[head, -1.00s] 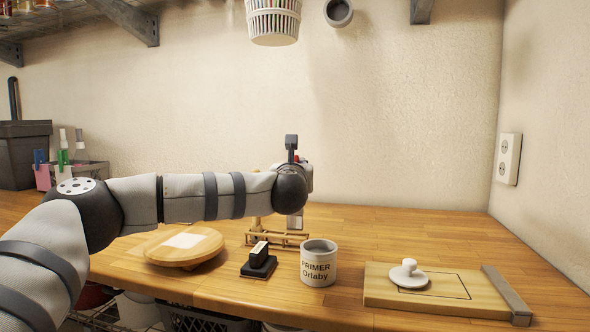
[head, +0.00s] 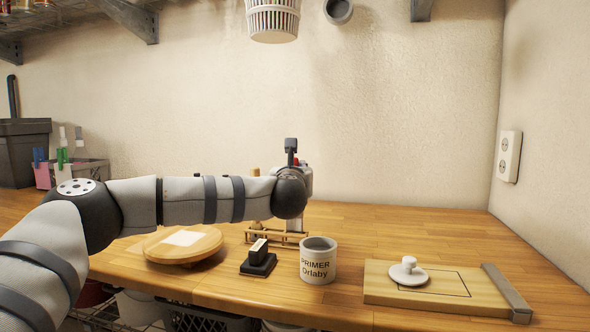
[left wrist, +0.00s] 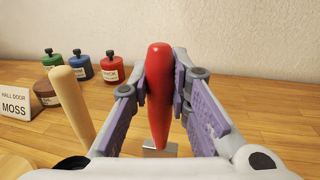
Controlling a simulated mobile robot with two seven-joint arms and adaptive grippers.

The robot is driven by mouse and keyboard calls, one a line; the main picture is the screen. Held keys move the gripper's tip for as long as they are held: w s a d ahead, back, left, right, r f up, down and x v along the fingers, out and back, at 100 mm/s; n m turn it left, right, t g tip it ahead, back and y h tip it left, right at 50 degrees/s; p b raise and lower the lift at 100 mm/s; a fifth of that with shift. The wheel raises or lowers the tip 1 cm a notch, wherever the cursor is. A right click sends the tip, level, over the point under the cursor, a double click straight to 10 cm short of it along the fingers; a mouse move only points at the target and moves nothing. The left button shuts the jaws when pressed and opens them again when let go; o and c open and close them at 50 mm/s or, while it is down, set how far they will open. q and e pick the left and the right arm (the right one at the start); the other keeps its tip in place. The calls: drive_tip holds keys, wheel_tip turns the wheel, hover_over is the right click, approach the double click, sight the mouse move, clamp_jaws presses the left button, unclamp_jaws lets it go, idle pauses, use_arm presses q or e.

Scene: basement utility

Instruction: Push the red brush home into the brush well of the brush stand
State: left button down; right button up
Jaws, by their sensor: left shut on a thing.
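The red brush (left wrist: 159,85) stands roughly upright between the purple-padded fingers of my left gripper (left wrist: 165,88), which is shut on its handle. Its grey metal ferrule (left wrist: 160,148) shows below. In the head view, my left wrist hides most of the gripper (head: 304,178) and brush; only a bit of red (head: 295,161) shows. The wooden brush stand (head: 262,237) is on the bench below, partly hidden by my arm. The brush's lower part is at the stand's right side; how deep it sits in the well cannot be seen. My right gripper is out of view.
A round board (head: 184,247) lies left, a cutting board (head: 420,292) right. Several paint jars (left wrist: 80,66) and a pale wooden handle (left wrist: 72,100) show left of the brush.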

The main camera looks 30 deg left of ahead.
use_arm(q)
drive_tip(key=shift+f+b, duration=0.4)
drive_tip(key=shift+f, duration=1.65)
drive_tip(key=c, duration=1.4)
unclamp_jaws()
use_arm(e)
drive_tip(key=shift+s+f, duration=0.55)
use_arm(q)
drive_tip(key=v, duration=1.2)
